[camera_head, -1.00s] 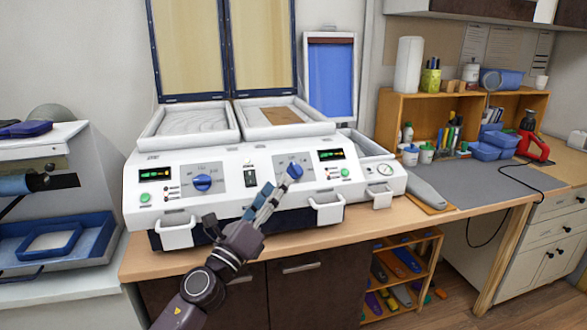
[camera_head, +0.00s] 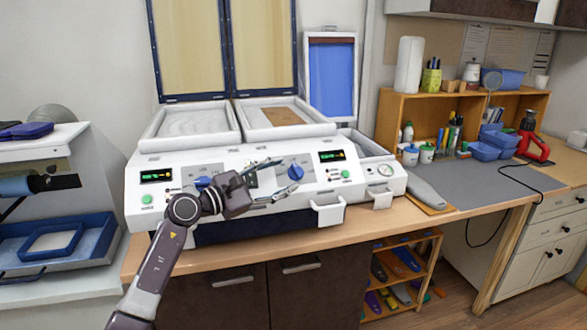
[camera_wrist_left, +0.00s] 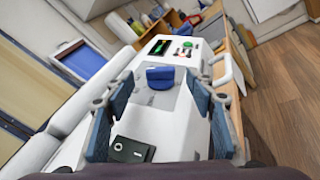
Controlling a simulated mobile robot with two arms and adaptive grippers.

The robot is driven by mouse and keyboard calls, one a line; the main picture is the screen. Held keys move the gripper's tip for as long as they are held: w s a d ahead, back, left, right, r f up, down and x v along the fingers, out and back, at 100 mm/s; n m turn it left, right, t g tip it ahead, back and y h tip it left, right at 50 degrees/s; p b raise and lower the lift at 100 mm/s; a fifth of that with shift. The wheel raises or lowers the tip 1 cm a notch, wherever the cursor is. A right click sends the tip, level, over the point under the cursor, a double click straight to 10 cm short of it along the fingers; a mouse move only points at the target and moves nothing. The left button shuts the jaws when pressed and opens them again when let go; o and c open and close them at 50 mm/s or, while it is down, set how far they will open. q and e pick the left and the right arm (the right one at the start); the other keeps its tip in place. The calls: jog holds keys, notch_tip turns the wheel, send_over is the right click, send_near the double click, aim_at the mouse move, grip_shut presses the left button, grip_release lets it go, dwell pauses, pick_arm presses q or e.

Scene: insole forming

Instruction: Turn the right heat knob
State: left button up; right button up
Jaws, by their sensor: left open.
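The right heat knob (camera_head: 295,172) is a blue knob on the white front panel of the forming machine (camera_head: 136,205). My left gripper (camera_head: 285,176) is open and level with the panel, just left of the knob, with one finger above and one below its height. In the left wrist view the right heat knob (camera_wrist_left: 160,76) lies ahead between the spread fingers, and I see no finger touching it. The left heat knob (camera_head: 203,182) is partly hidden behind my gripper. My right gripper is not in view.
A black switch (camera_wrist_left: 131,150) sits on the panel close to the left fingers. White handles (camera_head: 327,213) stick out below.

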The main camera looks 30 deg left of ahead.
aim_at(295, 171)
pick_arm(q)
jog(key=shift+p+x, duration=0.55)
jog(key=shift+x, duration=1.7)
jog(key=c, duration=1.2)
